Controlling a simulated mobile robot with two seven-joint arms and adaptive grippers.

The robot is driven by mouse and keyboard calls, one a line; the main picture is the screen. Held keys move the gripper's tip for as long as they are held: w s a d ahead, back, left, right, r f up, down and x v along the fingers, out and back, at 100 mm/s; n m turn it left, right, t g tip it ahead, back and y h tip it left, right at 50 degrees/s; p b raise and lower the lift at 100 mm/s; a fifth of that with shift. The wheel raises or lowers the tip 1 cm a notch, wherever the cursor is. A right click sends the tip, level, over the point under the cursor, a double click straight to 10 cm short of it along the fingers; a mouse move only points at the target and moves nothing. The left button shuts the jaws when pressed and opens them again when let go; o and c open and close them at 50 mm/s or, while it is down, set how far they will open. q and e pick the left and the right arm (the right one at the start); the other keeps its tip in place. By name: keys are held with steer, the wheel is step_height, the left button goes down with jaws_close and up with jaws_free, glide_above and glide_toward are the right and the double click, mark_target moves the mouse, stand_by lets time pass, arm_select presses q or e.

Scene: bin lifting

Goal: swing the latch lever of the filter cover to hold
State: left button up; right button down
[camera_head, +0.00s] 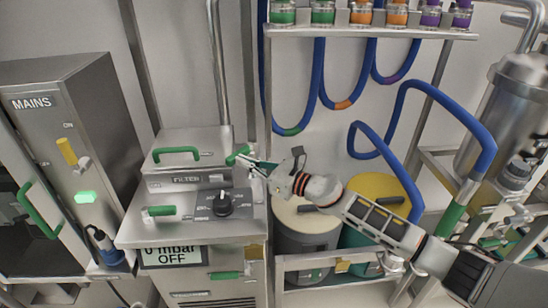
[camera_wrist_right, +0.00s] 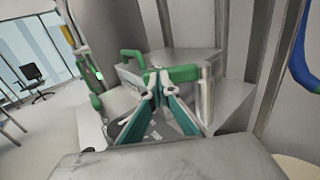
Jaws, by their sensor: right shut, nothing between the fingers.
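The filter cover (camera_head: 182,141) is a grey metal lid with a green bar handle (camera_head: 176,153), on a grey unit with a FILTER plate (camera_head: 187,179). The green latch lever (camera_head: 237,153) is at the cover's right edge; in the right wrist view its grip (camera_wrist_right: 184,73) lies roughly level. My right gripper (camera_head: 241,159) reaches in from the right, its fingertips at the lever. In the right wrist view the fingertips (camera_wrist_right: 158,78) meet, empty, and overlap the lever's near end; I cannot tell whether they touch it. My left gripper is not in view.
A black knob (camera_head: 222,203) and a lower green handle (camera_head: 160,211) are on the unit's front. The MAINS cabinet (camera_head: 70,125) stands left. A pipe (camera_head: 218,70) rises behind the cover. Drums (camera_head: 305,225) and blue hoses (camera_head: 385,150) are on the right.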

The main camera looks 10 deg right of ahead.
mark_target(234, 160)
steer(key=a, duration=0.1)
steer(key=w+a, duration=0.1)
steer(key=a+b, duration=0.1)
steer(key=shift+w, duration=0.25)
steer(key=shift+w+b+x, duration=0.2)
steer(key=shift+b+x, duration=0.45)
steer(key=shift+x, duration=0.6)
steer(key=shift+w+d, duration=0.1)
steer(key=shift+d, duration=0.05)
